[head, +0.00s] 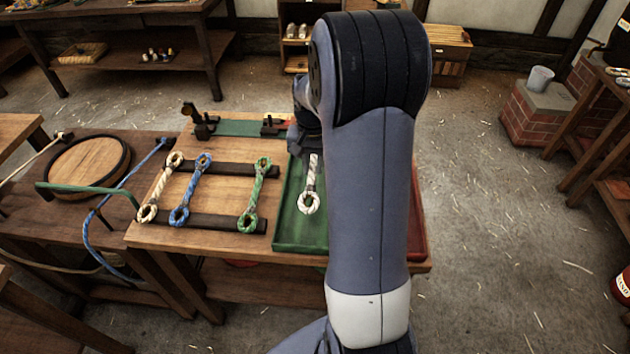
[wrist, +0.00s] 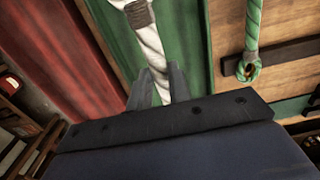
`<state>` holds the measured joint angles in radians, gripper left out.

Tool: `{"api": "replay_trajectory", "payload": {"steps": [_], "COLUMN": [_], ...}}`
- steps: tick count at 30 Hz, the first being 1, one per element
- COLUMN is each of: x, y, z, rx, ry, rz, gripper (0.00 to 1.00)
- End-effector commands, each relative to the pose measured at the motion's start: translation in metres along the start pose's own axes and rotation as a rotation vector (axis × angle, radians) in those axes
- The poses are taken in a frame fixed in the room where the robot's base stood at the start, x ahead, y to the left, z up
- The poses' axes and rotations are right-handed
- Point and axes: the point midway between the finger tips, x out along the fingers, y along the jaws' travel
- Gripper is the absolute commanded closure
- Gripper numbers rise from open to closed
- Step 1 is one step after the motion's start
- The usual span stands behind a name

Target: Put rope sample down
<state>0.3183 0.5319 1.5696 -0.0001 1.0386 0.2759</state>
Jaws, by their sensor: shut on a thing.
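The white rope sample (head: 310,185) has an eye at its near end and a dark wrapped band, which shows in the wrist view. My gripper (wrist: 159,88) is shut on the white rope sample (wrist: 150,45) between its two grey fingers. The rope is over the green tray (head: 289,214); I cannot tell whether it touches the tray floor. The green tray also fills the middle of the wrist view (wrist: 192,45). In the head view my arm covers most of the gripper and the tray's right part.
A red tray (head: 417,215) lies right of the green one, mostly hidden. On the left of the bench, white, blue (head: 190,190) and green (head: 254,195) rope samples lie across two dark bars (head: 232,169). A green board with dark clamps (head: 238,128) is at the back.

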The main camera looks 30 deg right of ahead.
Motion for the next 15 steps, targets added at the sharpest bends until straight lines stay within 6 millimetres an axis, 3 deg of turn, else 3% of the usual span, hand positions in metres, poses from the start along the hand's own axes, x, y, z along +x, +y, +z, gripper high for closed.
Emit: {"api": "replay_trajectory", "payload": {"steps": [9, 15], "x": [0.052, 0.072], "y": [0.000, 0.000], "z": [0.001, 0.001], "rx": [0.000, 0.000], "ry": [-0.005, -0.005], "rz": [0.001, 0.001], "gripper": [1.00, 1.00]}}
